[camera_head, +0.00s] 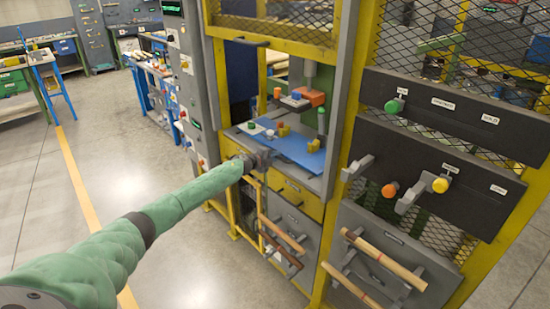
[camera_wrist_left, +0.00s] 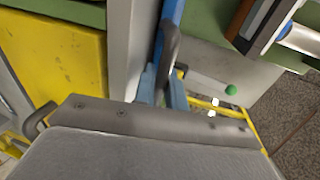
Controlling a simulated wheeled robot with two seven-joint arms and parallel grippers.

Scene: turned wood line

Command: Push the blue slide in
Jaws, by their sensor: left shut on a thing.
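The blue slide (camera_head: 297,152) is a flat blue plate on the bed of the yellow and grey machine, in the middle of the head view. Small yellow, green and white pieces stand on and around it. My left gripper (camera_head: 262,158) is at the slide's front left edge, shut on its handle. In the left wrist view the blue slide (camera_wrist_left: 175,15) shows as a narrow blue strip, with a grey curved handle (camera_wrist_left: 169,45) in front of it. My right gripper is in neither view.
Yellow drawers (camera_head: 291,190) and hanging wooden-handled tools (camera_head: 282,236) are below the bed. A black panel (camera_head: 440,165) with green, orange and yellow knobs is at right. A grey pillar (camera_head: 194,80) stands left of the opening.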

